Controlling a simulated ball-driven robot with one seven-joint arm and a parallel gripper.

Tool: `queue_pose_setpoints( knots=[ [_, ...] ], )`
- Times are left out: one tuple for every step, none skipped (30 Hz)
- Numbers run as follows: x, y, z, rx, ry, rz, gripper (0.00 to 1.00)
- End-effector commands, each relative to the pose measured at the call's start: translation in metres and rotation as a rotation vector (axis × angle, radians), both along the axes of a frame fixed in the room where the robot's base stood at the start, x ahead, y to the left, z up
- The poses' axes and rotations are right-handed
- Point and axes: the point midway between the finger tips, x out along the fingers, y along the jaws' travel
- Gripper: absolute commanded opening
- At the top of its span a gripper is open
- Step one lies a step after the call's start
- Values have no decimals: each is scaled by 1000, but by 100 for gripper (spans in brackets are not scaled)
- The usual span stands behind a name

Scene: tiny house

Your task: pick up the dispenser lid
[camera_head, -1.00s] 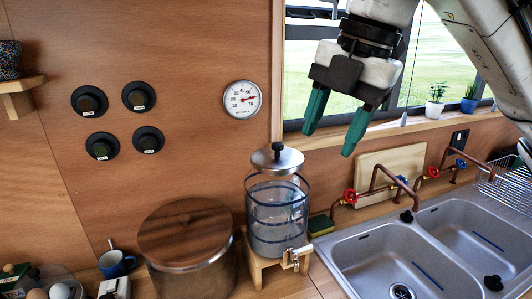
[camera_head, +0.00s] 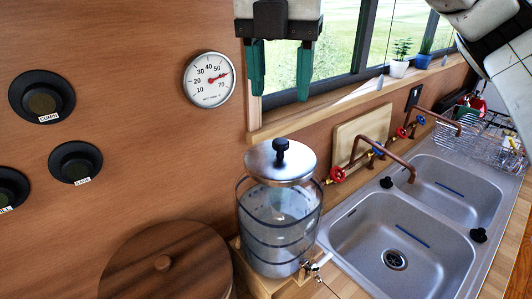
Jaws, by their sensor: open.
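The dispenser lid (camera_head: 281,163) is a round silvery metal disc with a black knob on top. It sits on the glass dispenser (camera_head: 279,228), which has dark bands and a tap low at the front right. My gripper (camera_head: 280,92) has two green fingers pointing down and spread apart. It is open and empty, above the lid in the picture, with a clear gap between the fingertips and the knob.
The dispenser stands on a wooden stand (camera_head: 262,284) between a round wooden-lidded bin (camera_head: 168,262) and the double sink (camera_head: 398,232). A cutting board (camera_head: 361,136) and copper taps (camera_head: 398,160) are to its right. A thermometer (camera_head: 209,80) hangs on the wall behind.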

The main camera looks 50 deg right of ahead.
Motion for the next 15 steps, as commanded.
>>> queue_pose_setpoints(
  knots=[
    [0,-1,-9,2,2,2,55],
    [0,-1,-14,3,3,2,55],
    [0,-2,-20,4,2,2,55],
    [1,-2,-25,2,2,1,55],
    [1,-3,-29,3,2,0,55],
    [1,-4,-33,3,1,0,55],
    [1,-4,-37,2,1,0,55],
    [1,-4,-40,3,1,0,55],
    [2,-4,-42,3,0,0,55],
    [2,-4,-44,2,0,0,55],
    [2,-5,-45,3,-1,-1,55],
    [2,-5,-46,1,-1,-1,55],
    [2,-5,-48,1,-1,-1,55],
    [2,-6,-51,1,1,-1,55],
    [2,-7,-55,1,1,-1,55]
  ],
)
